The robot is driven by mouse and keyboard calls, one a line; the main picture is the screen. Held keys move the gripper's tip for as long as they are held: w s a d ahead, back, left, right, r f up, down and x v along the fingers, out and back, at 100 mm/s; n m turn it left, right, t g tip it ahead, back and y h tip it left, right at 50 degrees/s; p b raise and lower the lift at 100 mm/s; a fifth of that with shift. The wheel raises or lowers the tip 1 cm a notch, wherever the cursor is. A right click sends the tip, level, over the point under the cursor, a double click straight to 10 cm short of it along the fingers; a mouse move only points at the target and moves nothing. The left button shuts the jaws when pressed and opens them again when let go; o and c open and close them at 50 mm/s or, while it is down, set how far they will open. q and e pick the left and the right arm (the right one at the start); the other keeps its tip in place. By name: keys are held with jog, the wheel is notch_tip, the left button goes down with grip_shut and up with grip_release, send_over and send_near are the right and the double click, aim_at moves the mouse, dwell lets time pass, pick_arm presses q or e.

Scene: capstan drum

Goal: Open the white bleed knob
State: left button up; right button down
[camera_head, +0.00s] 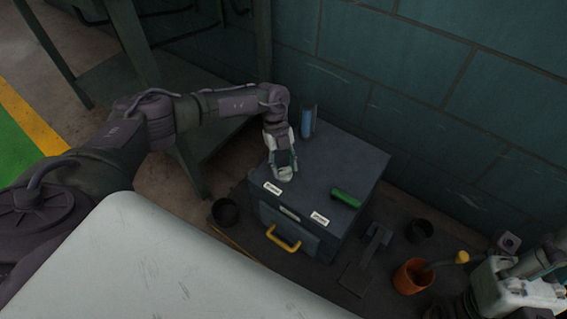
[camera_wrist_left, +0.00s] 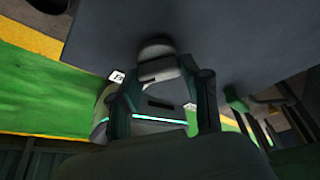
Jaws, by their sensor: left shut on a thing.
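My left gripper (camera_head: 284,167) points down at the top of a dark grey box (camera_head: 325,165), near its left corner. It is shut on the white bleed knob (camera_head: 284,177), which shows only as a pale edge beneath the fingers. In the left wrist view the rounded, pale knob (camera_wrist_left: 158,68) sits between the two fingertips of the left gripper (camera_wrist_left: 165,75). The fingers hide part of it. My right arm (camera_head: 520,288) shows at the lower right, and the state of its gripper cannot be made out.
The box bears a green handle (camera_head: 345,198), two white labels (camera_head: 273,188) (camera_head: 320,219) and a yellow front handle (camera_head: 283,239). A blue-grey upright piece (camera_head: 308,121) stands behind the gripper. An orange pot (camera_head: 412,276) and dark cups (camera_head: 225,212) stand around the box. A block wall (camera_head: 440,90) is behind.

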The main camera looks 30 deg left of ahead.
pick_arm(q)
jog(key=m+y, duration=0.1)
jog(key=m, duration=0.1)
jog(key=m+g, duration=0.1)
jog(key=m, duration=0.2)
jog(key=shift+w+d+m+y, duration=0.1)
jog(key=shift+m+y, duration=0.2)
jog(key=shift+y, duration=0.1)
jog(key=m+y, duration=0.1)
jog(key=m, duration=0.2)
jog(key=m+y, duration=0.1)
jog(key=m, duration=0.2)
jog(key=shift+d+g, duration=0.1)
jog(key=shift+g, duration=0.2)
jog(key=o, duration=1.2)
jog(key=shift+c, duration=0.2)
jog(key=v, duration=1.2)
jog(key=shift+d, duration=0.25)
